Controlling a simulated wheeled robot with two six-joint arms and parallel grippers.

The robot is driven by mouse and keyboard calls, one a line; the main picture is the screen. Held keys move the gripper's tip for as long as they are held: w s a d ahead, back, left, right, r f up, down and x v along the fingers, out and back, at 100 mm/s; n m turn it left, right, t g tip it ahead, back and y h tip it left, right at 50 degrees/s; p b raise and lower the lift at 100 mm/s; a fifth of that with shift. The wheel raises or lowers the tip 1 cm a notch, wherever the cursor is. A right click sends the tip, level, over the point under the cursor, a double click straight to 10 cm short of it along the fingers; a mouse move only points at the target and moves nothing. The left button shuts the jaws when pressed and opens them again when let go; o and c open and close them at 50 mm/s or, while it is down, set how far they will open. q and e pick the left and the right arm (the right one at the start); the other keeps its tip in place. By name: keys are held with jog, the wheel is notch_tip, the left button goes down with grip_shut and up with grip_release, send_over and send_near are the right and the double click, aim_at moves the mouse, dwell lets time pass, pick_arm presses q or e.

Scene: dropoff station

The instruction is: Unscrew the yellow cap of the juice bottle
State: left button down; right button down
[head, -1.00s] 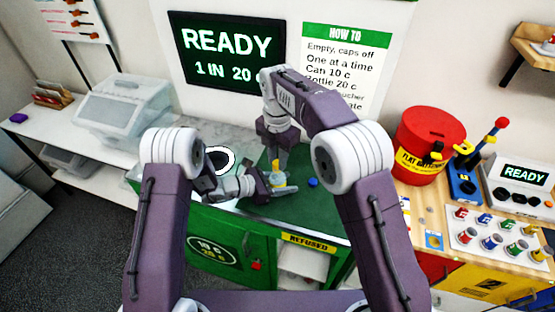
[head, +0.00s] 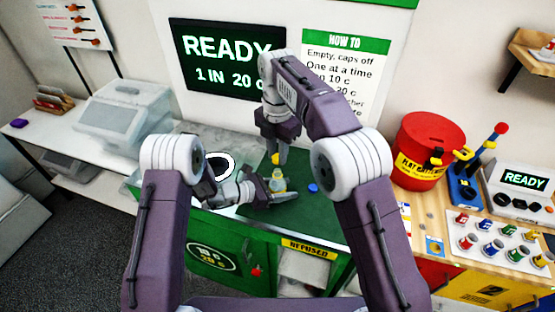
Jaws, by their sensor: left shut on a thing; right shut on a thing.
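The juice bottle (head: 278,184) stands upright on the green counter top, small and pale yellow, its neck showing. My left gripper (head: 280,191) is shut around the bottle's body from the left and hides part of it. The yellow cap (head: 275,158) is above the bottle, apart from the neck. My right gripper (head: 277,157) points down over the bottle and is shut on the cap. Its fingers hide part of the cap.
A blue cap (head: 313,188) lies on the green counter (head: 315,215) right of the bottle. A round white-rimmed opening (head: 220,165) is at the left. A red bin (head: 425,150) stands on the wooden counter at the right.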

pick_arm(q)
jog(key=c, duration=0.6)
grip_release()
jog(key=shift+a, duration=0.1)
